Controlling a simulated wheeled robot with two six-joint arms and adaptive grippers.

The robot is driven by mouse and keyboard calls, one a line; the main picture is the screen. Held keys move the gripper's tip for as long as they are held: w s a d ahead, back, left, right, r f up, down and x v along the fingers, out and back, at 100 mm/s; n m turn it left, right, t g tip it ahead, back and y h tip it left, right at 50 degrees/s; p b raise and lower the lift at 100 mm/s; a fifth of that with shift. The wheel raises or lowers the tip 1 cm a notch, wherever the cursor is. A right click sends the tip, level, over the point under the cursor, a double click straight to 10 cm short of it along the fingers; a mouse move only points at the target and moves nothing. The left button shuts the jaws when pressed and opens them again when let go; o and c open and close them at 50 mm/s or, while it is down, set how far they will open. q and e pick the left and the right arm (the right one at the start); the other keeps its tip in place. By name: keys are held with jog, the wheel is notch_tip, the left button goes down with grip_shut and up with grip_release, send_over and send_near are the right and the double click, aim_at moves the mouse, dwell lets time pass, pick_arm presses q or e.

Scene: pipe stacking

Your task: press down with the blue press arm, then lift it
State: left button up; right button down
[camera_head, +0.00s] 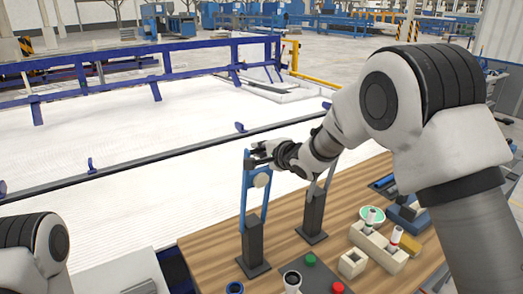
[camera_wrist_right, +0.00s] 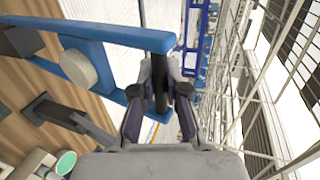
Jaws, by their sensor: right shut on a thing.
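The blue press arm (camera_head: 244,195) stands raised, nearly upright, above a dark post (camera_head: 253,243) on the wooden table. A pale round disc (camera_head: 261,180) sits on it. My right gripper (camera_head: 258,157) is at the top end of the press arm. In the right wrist view the blue arm (camera_wrist_right: 117,32) comes in from the left, and the gripper (camera_wrist_right: 161,88) is shut on its dark end bar (camera_wrist_right: 148,40). The gripper's own links partly hide the grip. My left gripper is out of the picture; only part of my left arm shows at lower left.
A second dark post (camera_head: 314,212) stands to the right. Nearer on the wooden table (camera_head: 205,258) are a green button (camera_head: 310,259), a red button (camera_head: 337,287), a beige block with upright pipes (camera_head: 370,240) and a small hollow beige block (camera_head: 352,263). A blue rail fence lies beyond.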

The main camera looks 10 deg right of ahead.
jog(key=shift+r, duration=0.1)
jog(key=c, duration=1.2)
grip_release()
jog(key=shift+w, duration=0.2)
jog(key=shift+w+a, duration=0.15)
jog(key=shift+w, duration=0.05)
jog(key=v, duration=1.2)
jog(key=shift+f, duration=0.2)
